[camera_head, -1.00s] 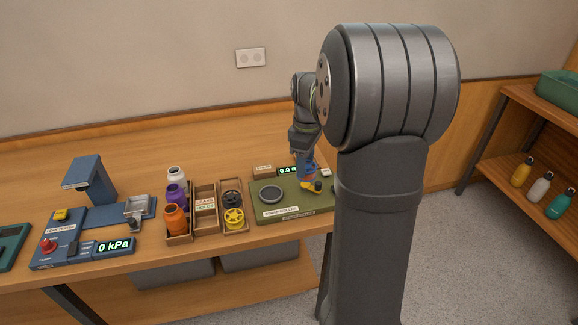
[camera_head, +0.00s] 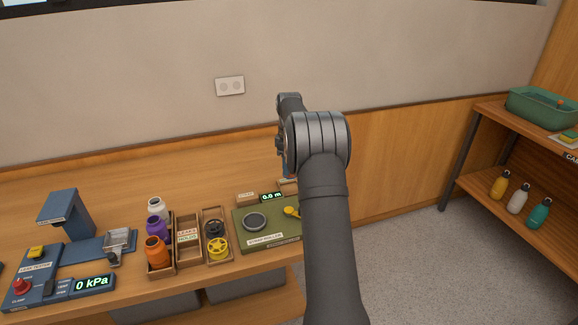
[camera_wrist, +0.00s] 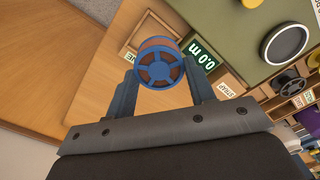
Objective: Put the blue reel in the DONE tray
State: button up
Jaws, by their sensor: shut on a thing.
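The blue reel (camera_wrist: 160,63), wound with reddish-brown strap, is between the fingers of my gripper (camera_wrist: 160,78) in the wrist view. The gripper is shut on it and holds it with its spoked face toward the camera. A pale label ending in "NE" (camera_wrist: 130,56) shows beside the reel; the reel and fingers hide most of what lies behind. In the head view, a small wooden tray (camera_head: 288,187) at the back right of the strap roller is partly hidden by my arm.
The green strap roller (camera_head: 270,236) has a round dark plate, a yellow knob (camera_head: 291,211) and a display reading 0.0 m. To its left stand a wooden tray with black and yellow reels (camera_head: 217,248), and a rack of bottles (camera_head: 157,250). Bare bench lies behind.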

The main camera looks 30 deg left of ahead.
jog(key=shift+w+a+f, duration=0.25)
jog(key=shift+w+f, duration=0.3)
jog(key=shift+w, duration=0.05)
jog(key=shift+f, duration=2.2)
jog(key=shift+f, duration=0.1)
jog(key=shift+f, duration=0.4)
jog(key=shift+f, duration=0.5)
jog(key=o, duration=1.5)
jog(key=shift+o, duration=0.2)
jog(key=shift+r, duration=4)
